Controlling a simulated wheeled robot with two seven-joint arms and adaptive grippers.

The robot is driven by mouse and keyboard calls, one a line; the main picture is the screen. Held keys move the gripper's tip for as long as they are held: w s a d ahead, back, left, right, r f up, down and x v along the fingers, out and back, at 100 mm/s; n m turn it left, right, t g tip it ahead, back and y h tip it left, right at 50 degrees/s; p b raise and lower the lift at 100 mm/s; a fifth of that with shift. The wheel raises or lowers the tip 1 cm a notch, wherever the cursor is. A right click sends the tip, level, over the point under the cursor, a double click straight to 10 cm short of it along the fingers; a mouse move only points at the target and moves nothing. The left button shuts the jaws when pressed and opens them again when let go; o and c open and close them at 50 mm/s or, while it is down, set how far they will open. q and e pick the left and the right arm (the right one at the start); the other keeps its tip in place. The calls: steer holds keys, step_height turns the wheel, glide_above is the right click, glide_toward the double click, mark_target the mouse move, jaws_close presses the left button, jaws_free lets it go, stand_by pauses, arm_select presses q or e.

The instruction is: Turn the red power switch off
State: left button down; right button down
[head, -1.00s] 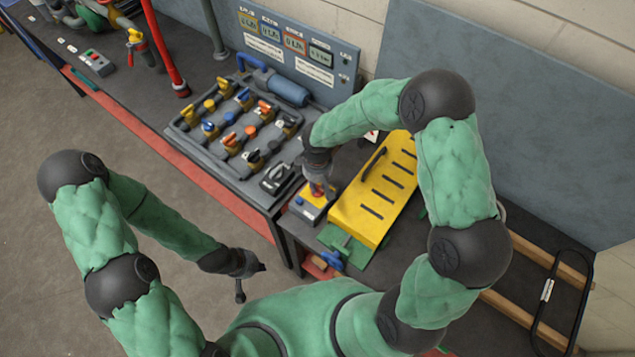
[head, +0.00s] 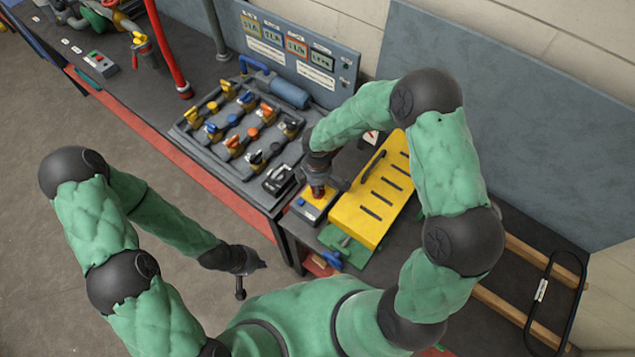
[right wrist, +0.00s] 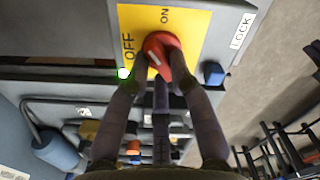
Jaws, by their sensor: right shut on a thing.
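The red power switch (right wrist: 162,54) is a red rotary knob on a yellow plate (right wrist: 185,22) marked OFF and ON. In the right wrist view its far end lies between the two words, and its near end is between my fingertips. My right gripper (right wrist: 160,82) is shut on the knob. In the head view the switch box (head: 312,211) stands at the bench's front edge, with my right gripper (head: 318,190) above it hiding most of the knob. My left gripper (head: 258,267) hangs away from the bench, too small to tell if open or shut.
A yellow slotted cover (head: 372,200) stands right beside the switch box. A grey tray (head: 190,140) of several tagged parts, a black device (head: 279,180) and a blue cylinder (head: 289,94) are to the left. A blue lock-side knob (right wrist: 213,73) is near the switch.

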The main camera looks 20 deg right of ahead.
steer(key=n+p, duration=0.2)
steer(key=n, duration=0.3)
steer(key=shift+a+r+n+p, duration=0.1)
steer(key=shift+r+n+p, duration=0.05)
steer(key=shift+n+p, duration=0.2)
steer(key=n+p, duration=0.2)
steer(key=n, duration=0.3)
steer(key=shift+s+p, duration=0.1)
steer(key=shift+p, duration=0.2)
steer(key=c, duration=1.1)
jaws_free()
step_height(320, 180, up, 12)
